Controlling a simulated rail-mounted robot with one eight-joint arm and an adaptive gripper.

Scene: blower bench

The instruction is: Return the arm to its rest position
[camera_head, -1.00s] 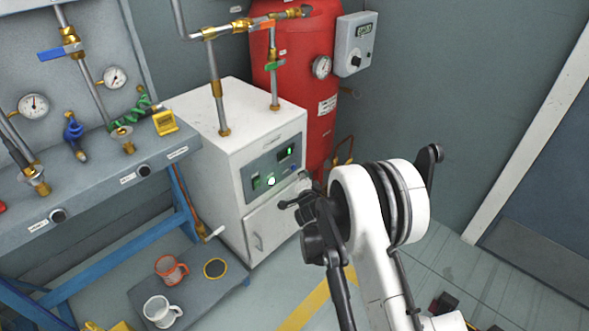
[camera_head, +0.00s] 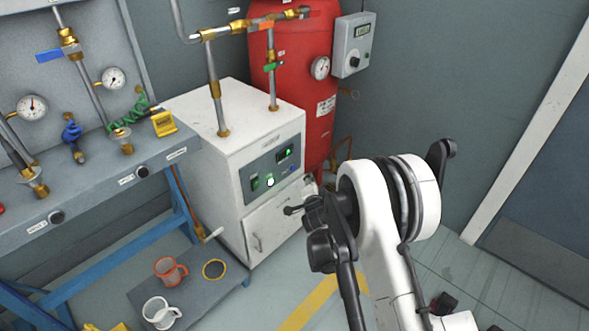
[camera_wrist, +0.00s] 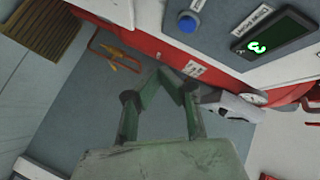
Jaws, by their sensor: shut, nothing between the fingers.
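My gripper (camera_wrist: 164,74) shows in the wrist view with its two green-grey fingers angled together at the tips and nothing between them. In the head view my white arm rises from the lower right and bends over in front of the white cabinet (camera_head: 195,170). My dark gripper end (camera_head: 291,210) points left there, in front of the cabinet's lower front, and its fingers are too small to read. The wrist view shows the cabinet's panel with a blue button (camera_wrist: 188,23) and a green-digit display (camera_wrist: 274,38) beyond the fingertips.
A red tank (camera_head: 312,100) stands behind the cabinet. A bench with gauges and valves (camera_head: 100,185) is at left. A low grey platform (camera_head: 205,295) holds an orange mug (camera_head: 170,271), a white mug (camera_head: 160,313) and a dark disc (camera_head: 214,269). Floor to the right is mostly open.

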